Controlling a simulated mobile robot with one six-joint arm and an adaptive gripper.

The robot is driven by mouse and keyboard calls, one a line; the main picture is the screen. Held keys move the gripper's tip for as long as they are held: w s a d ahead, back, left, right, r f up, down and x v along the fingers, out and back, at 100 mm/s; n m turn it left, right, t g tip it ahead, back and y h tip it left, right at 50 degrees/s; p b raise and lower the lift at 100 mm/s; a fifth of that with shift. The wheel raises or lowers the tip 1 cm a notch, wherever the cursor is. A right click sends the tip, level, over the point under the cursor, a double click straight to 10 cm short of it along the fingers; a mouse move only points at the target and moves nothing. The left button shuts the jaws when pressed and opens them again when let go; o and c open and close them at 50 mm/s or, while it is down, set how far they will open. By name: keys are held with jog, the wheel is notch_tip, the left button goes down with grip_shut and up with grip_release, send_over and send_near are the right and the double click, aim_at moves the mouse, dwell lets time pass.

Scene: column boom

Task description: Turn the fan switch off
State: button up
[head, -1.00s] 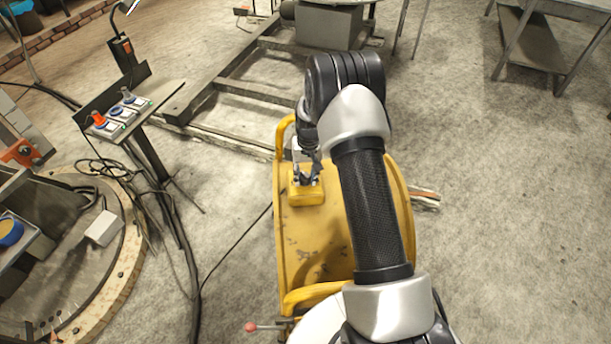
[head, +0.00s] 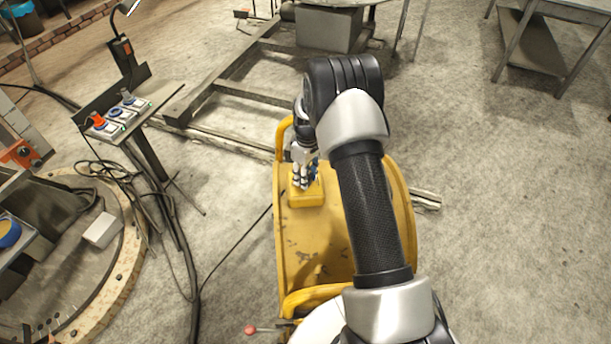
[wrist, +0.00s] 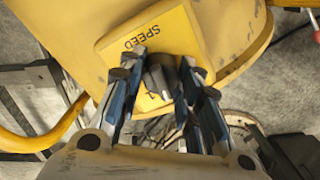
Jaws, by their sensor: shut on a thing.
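A yellow control box (head: 306,199) stands on the yellow cart below my arm. In the wrist view the box (wrist: 178,36) carries the word SPEED, upside down. A dark grey rotary knob (wrist: 158,76) sits on its face; I take it as the fan switch. My gripper (head: 304,184) points down at the box. In the wrist view its blue-and-grey fingers (wrist: 161,76) are shut on the knob, one on either side. The fingers hide the knob's sides and most of the markings around it.
The yellow cart (head: 312,245) has a raised rim and tubular handles. A stand at left holds a panel (head: 135,118) with several plugs or knobs, one orange. Cables hang below it. A round platform (head: 110,285) is at lower left.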

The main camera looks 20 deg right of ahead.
jog(key=shift+n, duration=0.6)
jog(key=o, duration=1)
jog(key=shift+o, duration=0.2)
jog(key=shift+r, duration=0.1)
notch_tip(320, 180, up, 12)
jog(key=shift+w+d, duration=0.25)
